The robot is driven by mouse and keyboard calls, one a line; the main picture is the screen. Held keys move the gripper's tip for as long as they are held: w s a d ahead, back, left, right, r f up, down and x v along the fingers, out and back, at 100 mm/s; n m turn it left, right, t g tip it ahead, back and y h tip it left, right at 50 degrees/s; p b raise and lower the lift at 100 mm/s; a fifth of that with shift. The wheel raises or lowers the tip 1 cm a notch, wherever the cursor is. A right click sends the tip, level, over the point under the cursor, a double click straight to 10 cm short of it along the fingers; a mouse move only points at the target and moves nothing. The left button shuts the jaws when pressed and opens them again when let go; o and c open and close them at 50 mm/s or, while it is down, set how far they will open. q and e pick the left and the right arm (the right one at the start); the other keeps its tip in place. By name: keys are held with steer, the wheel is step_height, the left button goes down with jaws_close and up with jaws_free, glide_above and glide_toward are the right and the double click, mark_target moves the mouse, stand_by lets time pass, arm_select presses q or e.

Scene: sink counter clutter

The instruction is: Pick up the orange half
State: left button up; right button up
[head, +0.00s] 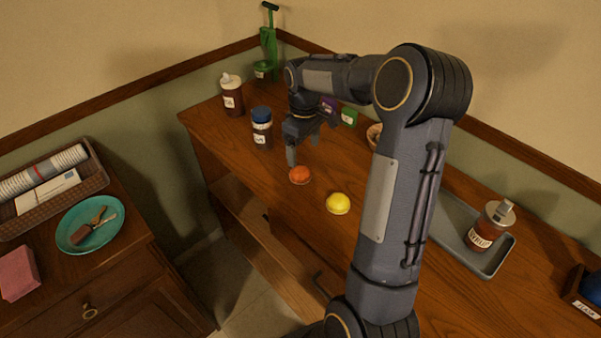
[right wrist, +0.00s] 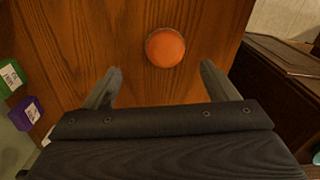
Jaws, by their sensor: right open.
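The orange half (head: 299,175) lies on the wooden counter (head: 270,205), near its front edge. In the right wrist view the orange half (right wrist: 165,47) lies beyond the fingertips, about midway between the two fingers. My right gripper (head: 303,156) is just behind and above it in the head view. It also shows in the right wrist view (right wrist: 160,80), with its fingers spread and nothing between them. My left gripper is not in view.
A yellow lemon half (head: 338,203) lies right of the orange half. A blue-capped jar (head: 262,128) and a brown bottle (head: 232,97) stand to the left. Purple (right wrist: 27,112) and green (right wrist: 9,78) boxes are beside the gripper.

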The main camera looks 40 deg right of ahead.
mark_target(302, 170)
steer(key=f, duration=0.4)
steer(key=f+p, duration=0.1)
steer(key=f, duration=0.1)
steer(key=shift+s+a+f, duration=0.1)
steer(key=shift+a+f, duration=0.2)
steer(key=shift+a, duration=0.1)
steer(key=shift+f, duration=0.5)
steer(key=c, duration=1.1)
steer(key=shift+r, duration=0.1)
